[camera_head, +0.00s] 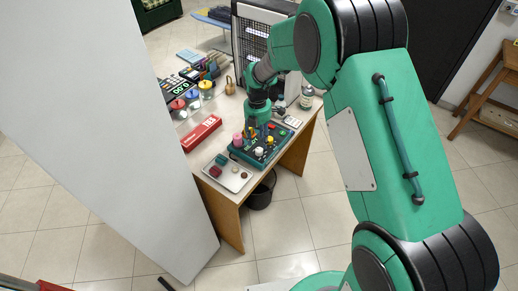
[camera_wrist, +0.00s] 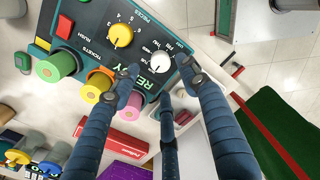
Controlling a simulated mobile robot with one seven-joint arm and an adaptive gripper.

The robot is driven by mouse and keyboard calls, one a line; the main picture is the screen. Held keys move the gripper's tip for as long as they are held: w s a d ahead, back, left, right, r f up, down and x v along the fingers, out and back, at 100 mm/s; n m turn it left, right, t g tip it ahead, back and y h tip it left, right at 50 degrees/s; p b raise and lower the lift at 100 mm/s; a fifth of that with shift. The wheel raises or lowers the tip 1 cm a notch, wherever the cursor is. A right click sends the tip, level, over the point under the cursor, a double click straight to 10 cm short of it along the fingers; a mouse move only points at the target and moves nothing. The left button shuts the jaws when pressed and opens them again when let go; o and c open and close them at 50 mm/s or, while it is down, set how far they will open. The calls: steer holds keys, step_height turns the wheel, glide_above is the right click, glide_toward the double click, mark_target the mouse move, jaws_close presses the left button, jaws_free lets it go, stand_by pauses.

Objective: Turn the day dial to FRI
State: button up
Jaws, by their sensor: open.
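The dark teal control box (camera_head: 265,158) sits on the table in the head view. In the wrist view, its panel (camera_wrist: 95,18) appears turned around and carries a white day dial (camera_wrist: 160,62) with small day labels around it. One label looks like THU; the dial's exact setting is too small to read. A yellow dial (camera_wrist: 120,36) marked PIECES is beside it. My gripper (camera_wrist: 158,76) is open, its dark blue fingers spread around the white dial's near side. I cannot tell whether they touch it. In the head view my gripper (camera_head: 257,123) hangs over the box.
Jars (camera_head: 191,98) stand behind. A bottle (camera_head: 307,97) stands at the right.

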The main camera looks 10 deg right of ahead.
mark_target(259, 150)
steer(key=shift+s+d+f+b, duration=0.1)
steer(key=shift+f+b, duration=0.35)
steer(key=shift+f, duration=2.3)
jaws_close()
